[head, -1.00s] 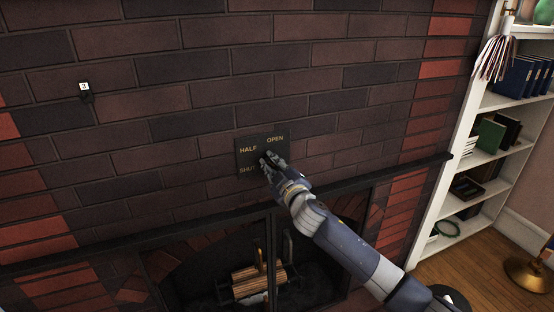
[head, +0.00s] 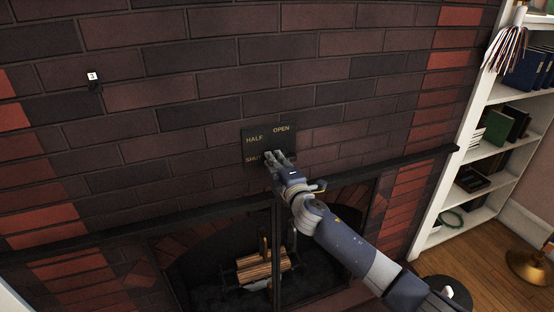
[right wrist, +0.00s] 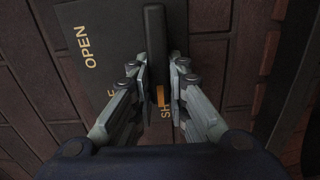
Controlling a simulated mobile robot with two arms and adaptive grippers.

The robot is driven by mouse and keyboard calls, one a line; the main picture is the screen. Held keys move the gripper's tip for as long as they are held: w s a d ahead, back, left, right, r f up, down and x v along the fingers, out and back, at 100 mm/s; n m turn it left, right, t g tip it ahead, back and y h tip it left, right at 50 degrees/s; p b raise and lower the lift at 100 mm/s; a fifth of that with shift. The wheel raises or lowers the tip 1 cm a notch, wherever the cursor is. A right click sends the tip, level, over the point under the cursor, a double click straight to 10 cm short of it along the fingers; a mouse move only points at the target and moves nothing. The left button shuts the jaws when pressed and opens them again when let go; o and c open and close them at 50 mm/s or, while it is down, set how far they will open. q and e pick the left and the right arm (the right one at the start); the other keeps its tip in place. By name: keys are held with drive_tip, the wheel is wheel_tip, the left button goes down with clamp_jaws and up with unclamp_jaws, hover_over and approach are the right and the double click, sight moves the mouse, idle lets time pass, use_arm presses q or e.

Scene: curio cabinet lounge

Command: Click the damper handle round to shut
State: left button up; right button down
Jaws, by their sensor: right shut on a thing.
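The dark damper plate (head: 256,133) is on the brick wall above the fireplace, lettered HALF, OPEN and SHUT. My right gripper (head: 272,157) is at the plate's lower part and covers the end of the word SHUT. The right wrist view shows the black bar of the damper handle (right wrist: 155,45) between the two fingers of this gripper (right wrist: 160,95), which are shut on it. A small orange patch shows between the fingertips, close to the partly hidden SHUT lettering. In the head view the gripper hides the handle. My left gripper is not in view.
A dark mantel ledge (head: 120,221) runs below the plate, over a fireplace with logs (head: 262,266). A small white numbered tag (head: 92,76) is on the wall at upper left. A white bookcase (head: 462,160) stands at right, with a brass lamp base (head: 530,266) beside it.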

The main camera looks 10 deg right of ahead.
drive_tip(key=shift+w+d+r+n, duration=0.15)
drive_tip(key=shift+d+r+n, duration=0.15)
drive_tip(key=shift+d, duration=0.05)
drive_tip(key=c, duration=1.6)
unclamp_jaws()
drive_tip(key=shift+o, duration=0.2)
drive_tip(key=shift+d+f, duration=0.1)
drive_tip(key=shift+f, duration=0.1)
drive_tip(key=s+d, duration=0.2)
drive_tip(key=s, duration=1)
drive_tip(key=shift+d, duration=0.15)
